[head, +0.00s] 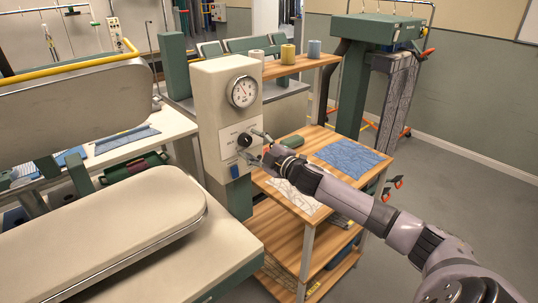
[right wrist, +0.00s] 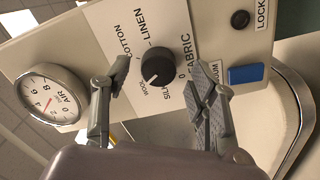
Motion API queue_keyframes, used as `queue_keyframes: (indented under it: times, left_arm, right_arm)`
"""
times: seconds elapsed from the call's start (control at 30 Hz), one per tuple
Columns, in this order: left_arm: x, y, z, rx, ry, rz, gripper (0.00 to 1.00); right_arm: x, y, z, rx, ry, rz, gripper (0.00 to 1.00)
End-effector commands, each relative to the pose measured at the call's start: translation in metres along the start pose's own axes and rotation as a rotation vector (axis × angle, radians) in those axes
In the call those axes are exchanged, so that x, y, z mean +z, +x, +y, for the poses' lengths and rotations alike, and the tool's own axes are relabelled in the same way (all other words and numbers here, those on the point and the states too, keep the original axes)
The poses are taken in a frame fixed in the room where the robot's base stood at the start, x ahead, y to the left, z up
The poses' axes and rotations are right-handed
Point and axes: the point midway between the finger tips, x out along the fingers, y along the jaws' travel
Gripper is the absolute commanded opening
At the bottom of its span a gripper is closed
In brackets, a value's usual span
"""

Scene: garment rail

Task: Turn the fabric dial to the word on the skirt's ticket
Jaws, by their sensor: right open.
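The fabric dial (right wrist: 157,64) is a black round knob on a cream panel, with COTTON, LINEN, WOOL, SILK and 0 printed around it. Its white mark points to the lower left in the right wrist view, toward the WOOL side. In the head view the dial (head: 244,140) sits below the gauge. My right gripper (right wrist: 160,82) is open, its fingers on either side of the dial and apart from it; in the head view it is close to the panel (head: 257,149). I cannot make out the skirt's ticket. My left gripper is not in view.
An air gauge (right wrist: 50,97) and a blue button (right wrist: 246,75) flank the dial on the panel. A cream pressing board (head: 120,225) is at the left. A wooden shelf table holds a blue cloth (head: 350,156) and a pale patterned cloth (head: 300,200).

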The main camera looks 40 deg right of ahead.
Motion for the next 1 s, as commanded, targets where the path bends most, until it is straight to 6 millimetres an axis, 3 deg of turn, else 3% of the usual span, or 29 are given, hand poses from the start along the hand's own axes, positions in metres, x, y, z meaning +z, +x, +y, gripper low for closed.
queue_keyframes:
  times: [0.6, 1.0]
  left_arm:
    - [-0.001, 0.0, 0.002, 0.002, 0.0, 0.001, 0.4]
    - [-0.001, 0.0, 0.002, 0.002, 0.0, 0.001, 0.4]
  right_arm:
    - [0.0, -0.089, -0.002, -0.003, 0.001, -0.001, 0.54]
    - [-0.001, -0.104, 0.0, 0.0, -0.001, 0.001, 0.54]
